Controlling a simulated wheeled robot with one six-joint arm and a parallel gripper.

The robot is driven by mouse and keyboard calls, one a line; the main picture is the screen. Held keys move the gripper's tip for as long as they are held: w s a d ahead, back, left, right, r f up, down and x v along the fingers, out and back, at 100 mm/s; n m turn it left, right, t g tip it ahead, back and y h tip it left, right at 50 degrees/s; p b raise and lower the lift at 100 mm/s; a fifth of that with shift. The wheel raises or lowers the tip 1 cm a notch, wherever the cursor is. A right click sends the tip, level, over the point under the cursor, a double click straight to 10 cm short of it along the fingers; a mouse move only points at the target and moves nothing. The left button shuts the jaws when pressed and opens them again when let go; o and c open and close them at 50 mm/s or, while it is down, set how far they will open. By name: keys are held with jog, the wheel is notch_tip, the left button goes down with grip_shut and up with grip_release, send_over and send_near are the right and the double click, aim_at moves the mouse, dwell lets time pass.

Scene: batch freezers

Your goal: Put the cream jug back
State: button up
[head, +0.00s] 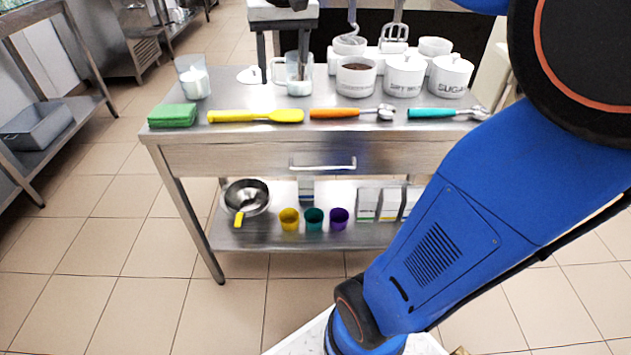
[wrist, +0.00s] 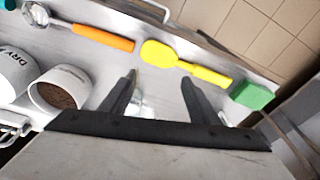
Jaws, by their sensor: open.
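A clear jug with a handle on its left and white contents low inside (head: 299,88) stands on the steel table (head: 225,98); I take it for the cream jug. My gripper (head: 282,76) points down from above, open, its right finger overlapping the jug and its left finger beside the handle. In the wrist view the open fingers (wrist: 159,76) show with a clear and white piece (wrist: 137,106), likely the jug, near the left finger, mostly hidden. Whether a finger touches the jug, I cannot tell. A white round disc (head: 249,76) lies left of the gripper.
A clear vessel with white contents (head: 194,82) stands at the left. Along the front lie a green sponge (head: 172,115), yellow spatula (head: 256,116), orange scoop (head: 345,113) and teal scoop (head: 445,113). White canisters (head: 404,77) and a brown-filled pot (head: 355,77) stand right.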

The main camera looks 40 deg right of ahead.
jog(key=s+a+f+n+t, duration=0.1)
jog(key=s+a+f+n, duration=0.1)
jog(key=s+f, duration=0.6)
jog(key=s+a+f+n+t, duration=0.2)
jog(key=s+f, duration=0.6)
jog(key=s, duration=0.4)
jog(key=shift+a+f, duration=0.35)
jog(key=shift+a, duration=0.25)
